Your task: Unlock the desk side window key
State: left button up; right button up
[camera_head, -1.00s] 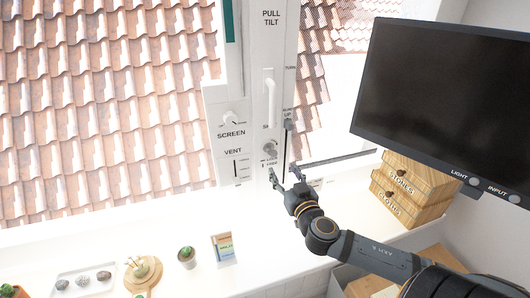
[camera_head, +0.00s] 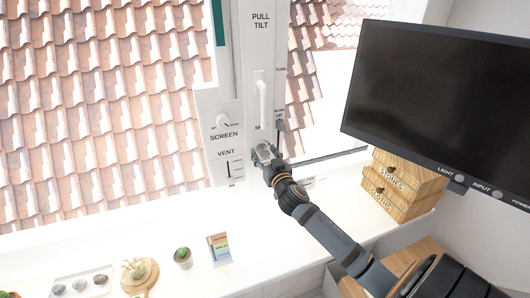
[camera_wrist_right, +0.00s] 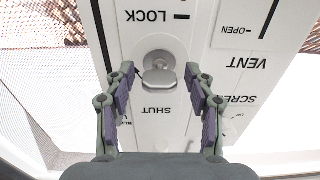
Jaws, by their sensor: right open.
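The window key is a grey knob (camera_wrist_right: 159,76) on a round plate in the white window frame. In the right wrist view it stands between LOCK and SHUT labels. My right gripper (camera_wrist_right: 160,88) is open, with its purple-padded fingers on either side of the key and gaps visible between pads and key. In the head view the right gripper (camera_head: 265,153) is at the window post and largely covers the key. My left gripper is not in view.
A white handle (camera_head: 262,103) is above the key. The SCREEN knob (camera_head: 222,121) and VENT slider (camera_head: 229,169) are to the left. A monitor (camera_head: 440,105) and wooden drawers (camera_head: 403,186) are at right. A small cactus (camera_head: 183,257) stands on the sill.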

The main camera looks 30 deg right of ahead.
grip_shut()
dwell(0.4)
jog(key=n, duration=0.4)
jog(key=n+p, duration=0.1)
jog(key=n, duration=0.3)
jog(key=n+p, duration=0.1)
jog(key=n, duration=0.4)
jog(key=shift+a, duration=0.1)
jog(key=n+p, duration=0.2)
jog(key=n, duration=0.2)
jog(key=shift+f+n, duration=0.15)
jog(key=shift+n, duration=0.15)
